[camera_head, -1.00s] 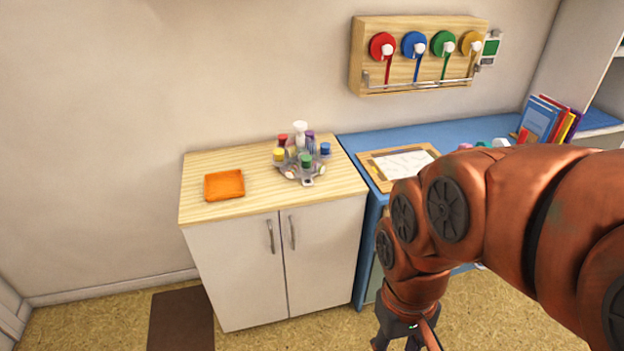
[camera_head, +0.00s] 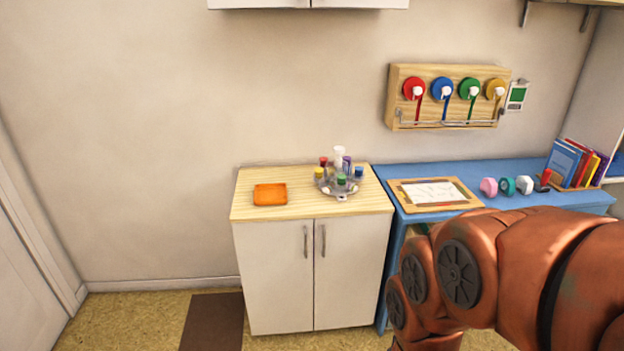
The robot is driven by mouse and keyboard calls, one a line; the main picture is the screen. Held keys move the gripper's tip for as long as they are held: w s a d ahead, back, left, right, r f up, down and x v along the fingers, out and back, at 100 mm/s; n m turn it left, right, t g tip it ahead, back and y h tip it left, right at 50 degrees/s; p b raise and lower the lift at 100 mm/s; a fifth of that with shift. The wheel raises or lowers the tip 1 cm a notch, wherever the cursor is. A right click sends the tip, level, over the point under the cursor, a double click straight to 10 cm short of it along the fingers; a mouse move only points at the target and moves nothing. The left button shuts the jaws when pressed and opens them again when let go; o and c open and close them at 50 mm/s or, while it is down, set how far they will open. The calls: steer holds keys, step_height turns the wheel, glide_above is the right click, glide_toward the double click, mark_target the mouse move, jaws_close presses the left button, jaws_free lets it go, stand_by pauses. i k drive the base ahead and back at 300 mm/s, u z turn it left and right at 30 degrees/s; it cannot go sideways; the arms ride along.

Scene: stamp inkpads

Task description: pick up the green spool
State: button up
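A green spool (camera_head: 469,87) with a white hub hangs on a wooden wall rack (camera_head: 395,100), and a green ribbon runs down from it. It sits between a blue spool (camera_head: 442,87) and a yellow spool (camera_head: 495,88); a red spool (camera_head: 414,87) is at the left end. A thin rail crosses the rack below the spools. My gripper is below the bottom edge of the view; only my orange arm shows at lower right, below and apart from the rack.
The blue desk (camera_head: 450,171) under the rack holds a framed white sheet (camera_head: 432,192), pink, teal and white rolls, a red stamp-like item (camera_head: 544,179) and books (camera_head: 573,163). The wooden-topped cabinet (camera_head: 250,183) holds an orange tray (camera_head: 270,195) and a carousel of coloured bottles (camera_head: 341,184).

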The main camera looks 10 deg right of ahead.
mark_target(341, 178)
steer(key=u, duration=0.45)
steer(key=i, duration=1.5)
steer(key=z, duration=0.45)
